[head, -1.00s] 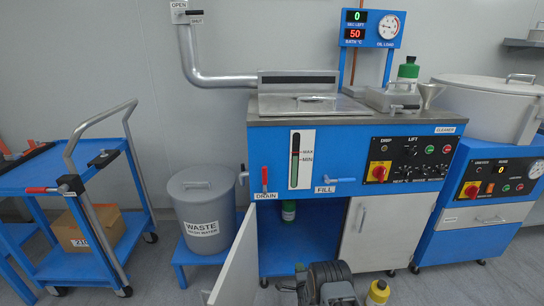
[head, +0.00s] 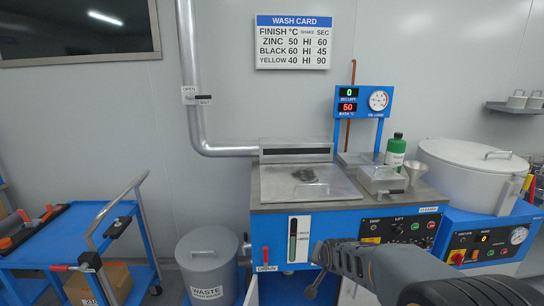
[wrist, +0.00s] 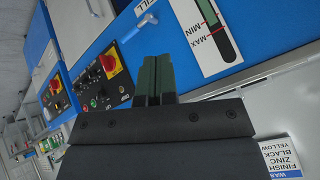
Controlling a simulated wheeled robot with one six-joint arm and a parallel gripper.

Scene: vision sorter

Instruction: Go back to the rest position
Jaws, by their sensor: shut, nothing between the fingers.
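My gripper (head: 325,258) shows in the head view in front of the blue cleaner, at the lower right of its level gauge (head: 298,240). It is empty. In the wrist view my gripper's two dark green fingers (wrist: 154,78) are together, pointing at the blue front panel. The FILL handle (wrist: 146,20) and the MIN/MAX gauge (wrist: 205,30) lie beyond the fingertips. My arm hides the lower front of the cleaner in the head view.
The cleaner's lid (head: 310,184) is closed on top. A grey waste bin (head: 207,262) and a blue cart (head: 75,225) stand to the left. A large white drum machine (head: 465,170) stands to the right.

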